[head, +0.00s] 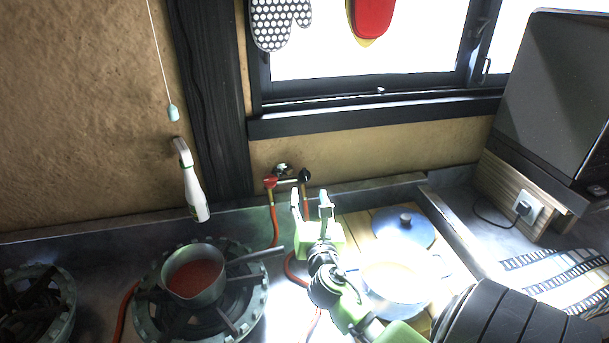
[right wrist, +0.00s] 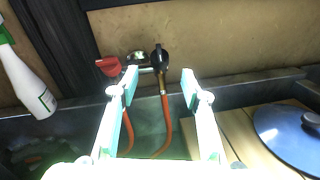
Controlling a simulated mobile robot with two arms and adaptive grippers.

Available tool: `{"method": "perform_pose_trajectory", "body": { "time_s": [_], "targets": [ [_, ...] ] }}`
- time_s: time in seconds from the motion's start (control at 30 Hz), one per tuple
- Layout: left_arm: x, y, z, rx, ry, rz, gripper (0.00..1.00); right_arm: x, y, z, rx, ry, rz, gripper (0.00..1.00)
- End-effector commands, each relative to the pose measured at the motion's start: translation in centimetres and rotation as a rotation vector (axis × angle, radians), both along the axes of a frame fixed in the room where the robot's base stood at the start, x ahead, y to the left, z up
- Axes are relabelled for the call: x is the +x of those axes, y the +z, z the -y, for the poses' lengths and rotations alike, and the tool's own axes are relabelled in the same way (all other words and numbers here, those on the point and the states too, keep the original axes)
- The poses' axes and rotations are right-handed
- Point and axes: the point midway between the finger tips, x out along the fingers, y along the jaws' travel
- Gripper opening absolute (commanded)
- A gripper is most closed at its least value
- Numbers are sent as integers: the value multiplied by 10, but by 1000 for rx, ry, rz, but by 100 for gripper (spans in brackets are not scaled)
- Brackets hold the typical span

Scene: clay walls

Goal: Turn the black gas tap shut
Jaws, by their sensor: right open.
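The black gas tap (head: 304,175) is on the pipe fitting low on the clay wall, right of the red tap (head: 270,182). In the right wrist view the black tap (right wrist: 160,57) looks upright, in line with the orange hose below it, while the red tap (right wrist: 109,67) lies more sideways. My right gripper (head: 310,196) is open and empty, in front of and a little below the black tap. In the right wrist view the black tap shows between and beyond the open fingertips (right wrist: 159,80), apart from them. My left gripper is out of view.
A pot of red liquid (head: 197,275) sits on a burner, its handle pointing toward my right gripper. A blue lid (head: 403,228) and a pale pot (head: 392,290) are at the right. A spray bottle (head: 193,190) hangs at the left. Orange hoses drop below the taps.

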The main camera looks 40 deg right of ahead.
Motion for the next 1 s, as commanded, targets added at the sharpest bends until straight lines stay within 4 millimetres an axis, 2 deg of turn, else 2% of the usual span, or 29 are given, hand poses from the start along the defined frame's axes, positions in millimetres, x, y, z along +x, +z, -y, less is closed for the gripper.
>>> {"method": "perform_pose_trajectory", "body": {
  "time_s": [0.2,0.4,0.6,0.9,0.93,1.0],
  "targets": [
    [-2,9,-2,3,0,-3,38,41,3,29,1,-2,2,42],
    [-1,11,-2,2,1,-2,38,69,2,49,0,-2,1,42],
    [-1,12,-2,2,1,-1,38,82,1,58,2,-1,1,42],
    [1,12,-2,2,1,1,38,84,0,60,1,-1,0,42],
    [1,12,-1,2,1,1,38,84,0,60,1,-1,0,40],
    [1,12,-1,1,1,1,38,84,0,60,1,-1,0,22]
  ]
}}
